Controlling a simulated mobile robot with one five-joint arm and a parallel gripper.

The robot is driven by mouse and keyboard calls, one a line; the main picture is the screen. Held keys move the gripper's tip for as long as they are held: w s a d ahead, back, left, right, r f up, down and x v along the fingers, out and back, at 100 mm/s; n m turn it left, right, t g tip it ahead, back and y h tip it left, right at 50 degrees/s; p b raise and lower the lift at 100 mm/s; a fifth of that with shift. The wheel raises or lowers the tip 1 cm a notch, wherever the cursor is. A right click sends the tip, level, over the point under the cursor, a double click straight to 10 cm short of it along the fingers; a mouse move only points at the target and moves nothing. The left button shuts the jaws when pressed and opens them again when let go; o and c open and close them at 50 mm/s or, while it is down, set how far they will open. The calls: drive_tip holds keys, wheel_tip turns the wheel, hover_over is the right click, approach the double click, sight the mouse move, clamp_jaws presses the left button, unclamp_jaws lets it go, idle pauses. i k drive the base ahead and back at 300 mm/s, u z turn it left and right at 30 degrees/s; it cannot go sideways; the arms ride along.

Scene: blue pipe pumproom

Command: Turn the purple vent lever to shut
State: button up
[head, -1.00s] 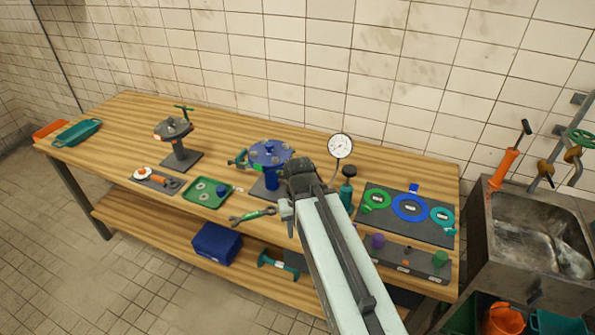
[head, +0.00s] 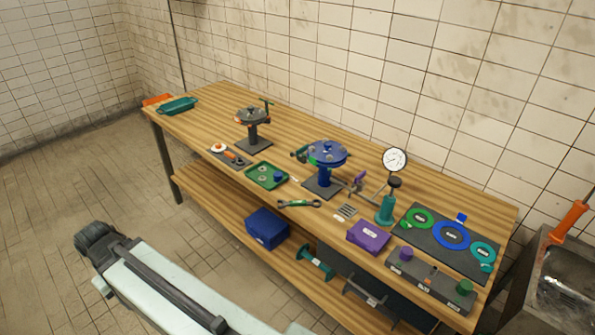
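A small purple lever (head: 360,179) shows on the thin pipework between the blue flanged fitting (head: 327,153) and the teal hand pump (head: 385,210). It is too small to tell which way it is turned. My gripper (head: 92,232) is at the lower left, over the floor in front of the bench and well apart from the lever. I see its dark end from behind, and its fingers cannot be made out.
The wooden bench (head: 205,115) carries a pressure gauge (head: 395,159), a purple box (head: 368,236), a green tray (head: 267,175), a spanner (head: 299,203) and a grey valve stand (head: 252,125). A sink (head: 565,290) stands at the right. Floor in front of the bench is clear.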

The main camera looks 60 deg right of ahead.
sight(358, 180)
drive_tip(key=u, duration=0.3)
drive_tip(key=k, duration=1.15)
drive_tip(key=z, duration=0.7)
drive_tip(key=i, duration=1)
drive_tip(key=u, duration=0.05)
